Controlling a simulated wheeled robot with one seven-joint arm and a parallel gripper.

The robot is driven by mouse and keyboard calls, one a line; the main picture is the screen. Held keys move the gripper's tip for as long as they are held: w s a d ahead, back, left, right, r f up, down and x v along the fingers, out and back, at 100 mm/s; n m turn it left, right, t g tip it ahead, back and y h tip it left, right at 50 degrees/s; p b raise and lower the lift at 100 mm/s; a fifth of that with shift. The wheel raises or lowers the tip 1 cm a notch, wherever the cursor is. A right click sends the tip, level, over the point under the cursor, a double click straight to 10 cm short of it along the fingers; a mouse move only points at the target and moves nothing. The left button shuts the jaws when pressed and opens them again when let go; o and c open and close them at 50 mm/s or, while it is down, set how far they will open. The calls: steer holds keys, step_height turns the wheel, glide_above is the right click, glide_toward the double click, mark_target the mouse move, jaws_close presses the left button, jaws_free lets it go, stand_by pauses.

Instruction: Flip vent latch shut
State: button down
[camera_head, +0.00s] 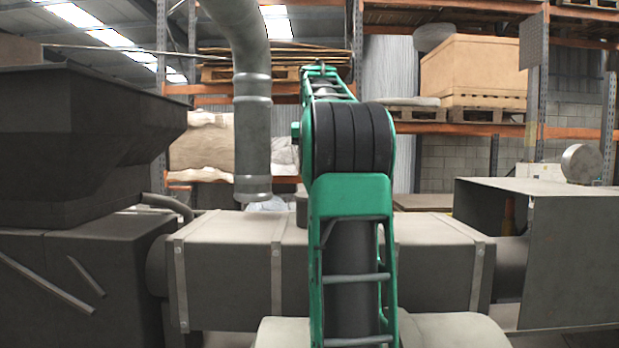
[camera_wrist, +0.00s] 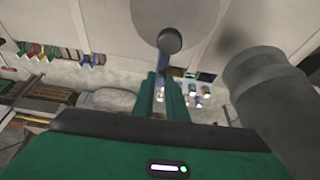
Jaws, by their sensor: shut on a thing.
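The bar runs up to a dark round knob (camera_wrist: 170,41). Behind the knob is a pale grey disc (camera_wrist: 178,14), cut off by the top edge. Where the fingers meet the bar is small and partly hidden, and the latch's exact angle is unclear. In the head view my green arm stands in the middle and hides both gripper and latch.
A thick grey pipe (camera_wrist: 265,78) is close on the right in the wrist view. In the head view a strapped grey duct (camera_head: 225,270) runs behind my arm, with a vertical pipe (camera_head: 252,120) above it. A dark hopper (camera_head: 80,125) stands left, an open metal box (camera_head: 570,260) right.

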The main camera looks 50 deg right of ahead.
steer(key=shift+w+a+m, duration=0.1)
steer(key=shift+a+m, duration=0.2)
stand_by(0.4)
steer(key=c, duration=1.8)
jaws_free()
steer(key=shift+a, duration=0.1)
steer(key=shift+o, duration=0.2)
steer(key=shift+r, duration=0.1)
steer(key=v, duration=1)
steer(key=shift+r, duration=0.25)
steer(key=shift+w, duration=0.1)
